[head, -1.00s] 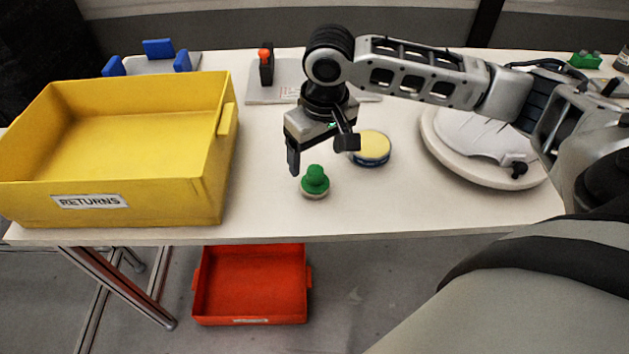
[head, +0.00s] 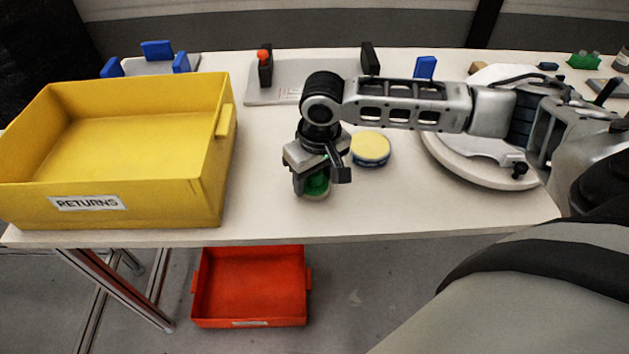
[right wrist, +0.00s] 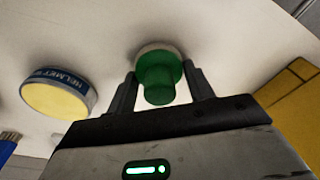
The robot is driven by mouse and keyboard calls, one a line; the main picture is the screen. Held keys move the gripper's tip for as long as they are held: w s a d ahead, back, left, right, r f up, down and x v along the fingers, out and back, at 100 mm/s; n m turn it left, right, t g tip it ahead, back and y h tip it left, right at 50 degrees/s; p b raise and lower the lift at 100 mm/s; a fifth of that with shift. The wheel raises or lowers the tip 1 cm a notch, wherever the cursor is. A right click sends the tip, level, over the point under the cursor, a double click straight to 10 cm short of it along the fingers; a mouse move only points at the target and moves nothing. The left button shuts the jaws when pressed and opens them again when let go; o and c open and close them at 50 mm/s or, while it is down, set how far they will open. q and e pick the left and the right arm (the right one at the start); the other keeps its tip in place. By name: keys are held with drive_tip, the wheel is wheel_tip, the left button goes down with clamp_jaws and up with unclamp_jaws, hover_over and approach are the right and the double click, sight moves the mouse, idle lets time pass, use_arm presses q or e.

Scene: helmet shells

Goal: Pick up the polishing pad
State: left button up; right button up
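The polishing pad is a green knob on a round pale base (head: 318,186) on the table, right of the yellow bin. My right gripper (head: 321,180) is over it, pointing down, and partly hides it. In the right wrist view the green knob (right wrist: 159,80) stands between the two fingers of my right gripper (right wrist: 162,85). The fingers are open, one on each side, with a small gap to the knob. My left gripper is not in view.
A round tin with a yellow top (head: 371,148) stands close by on the right; its blue side reads HELMET in the wrist view (right wrist: 58,92). The yellow RETURNS bin (head: 222,165) fills the left. A round white turntable (head: 450,165) is at right. A red bin (head: 250,285) is below the table.

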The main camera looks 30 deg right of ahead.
drive_tip(key=shift+c, duration=1.1)
drive_tip(key=shift+r, duration=0.2)
drive_tip(key=shift+r, duration=0.3)
wheel_tip(320, 180, up, 2)
drive_tip(key=shift+r, duration=0.1)
drive_tip(key=s+d+r, duration=0.5)
drive_tip(key=s+r, duration=0.5)
drive_tip(key=s, duration=0.3)
drive_tip(key=shift+d+p, duration=0.2)
drive_tip(key=shift+p, duration=0.15)
drive_tip(key=shift+o, duration=0.5)
